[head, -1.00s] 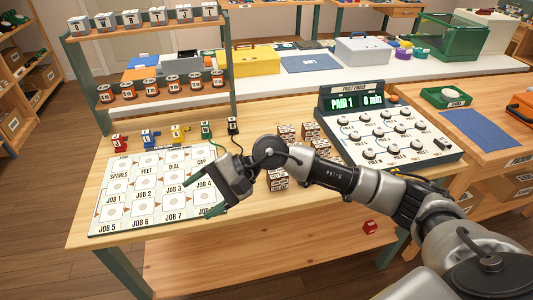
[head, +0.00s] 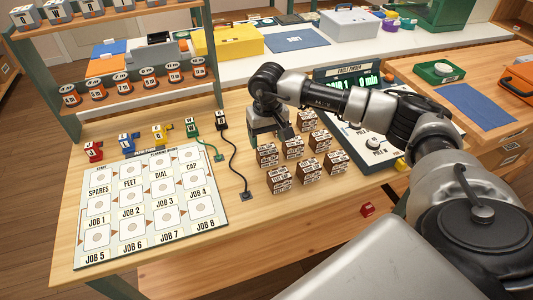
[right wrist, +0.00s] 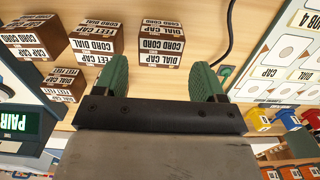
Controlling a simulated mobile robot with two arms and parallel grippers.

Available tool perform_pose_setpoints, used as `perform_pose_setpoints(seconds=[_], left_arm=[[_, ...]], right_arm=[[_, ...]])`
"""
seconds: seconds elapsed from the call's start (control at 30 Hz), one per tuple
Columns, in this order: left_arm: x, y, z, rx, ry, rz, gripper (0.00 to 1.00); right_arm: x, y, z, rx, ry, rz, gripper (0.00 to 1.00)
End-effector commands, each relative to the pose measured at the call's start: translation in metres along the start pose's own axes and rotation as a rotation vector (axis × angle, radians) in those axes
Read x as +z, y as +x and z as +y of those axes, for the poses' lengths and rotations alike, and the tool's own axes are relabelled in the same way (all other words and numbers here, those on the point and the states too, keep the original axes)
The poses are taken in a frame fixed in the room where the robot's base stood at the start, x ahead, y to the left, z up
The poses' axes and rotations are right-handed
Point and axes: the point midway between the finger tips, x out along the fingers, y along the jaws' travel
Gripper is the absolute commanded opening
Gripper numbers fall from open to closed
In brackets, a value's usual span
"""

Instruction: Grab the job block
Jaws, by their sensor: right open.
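Several brown blocks with white word labels stand in a group on the wooden table, among them a front-left block (head: 280,180), a right-hand block (head: 336,163) and a back block (head: 306,120). My right gripper (head: 270,138) is over the group's back-left side and partly covers it. In the right wrist view my right gripper (right wrist: 160,82) shows two green fingers, spread apart with nothing between them. A block labelled DIAL CAP and CORD CORD (right wrist: 162,45) stands just beyond the fingers, roughly in line with the gap. My left gripper is not in view.
A white job board (head: 150,205) lies at the left. Small coloured pieces and a black cord (head: 233,160) lie behind and beside it. The fault finder console (head: 375,145) stands right of the blocks, partly behind my arm. A red cube (head: 367,210) is near the front edge.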

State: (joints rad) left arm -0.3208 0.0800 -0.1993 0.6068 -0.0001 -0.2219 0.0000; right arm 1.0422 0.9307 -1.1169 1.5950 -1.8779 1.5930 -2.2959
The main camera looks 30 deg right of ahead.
Motion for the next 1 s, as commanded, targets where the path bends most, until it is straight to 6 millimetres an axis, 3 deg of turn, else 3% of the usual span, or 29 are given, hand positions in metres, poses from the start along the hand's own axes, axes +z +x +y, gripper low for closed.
perform_pose_setpoints(seconds=[0.3,0.6,0.87,1.0], left_arm=[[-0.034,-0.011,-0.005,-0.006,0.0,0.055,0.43],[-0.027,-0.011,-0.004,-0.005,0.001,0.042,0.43],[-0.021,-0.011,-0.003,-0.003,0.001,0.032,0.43],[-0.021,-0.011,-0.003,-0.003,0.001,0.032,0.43]], right_arm=[[-0.001,0.043,-0.001,-0.001,0.001,-0.004,0.7],[-0.002,0.05,-0.001,-0.001,0.0,-0.001,0.7],[-0.002,0.05,-0.001,-0.001,0.001,-0.001,0.33],[-0.002,0.05,-0.001,-0.001,0.001,-0.001,0.33]])
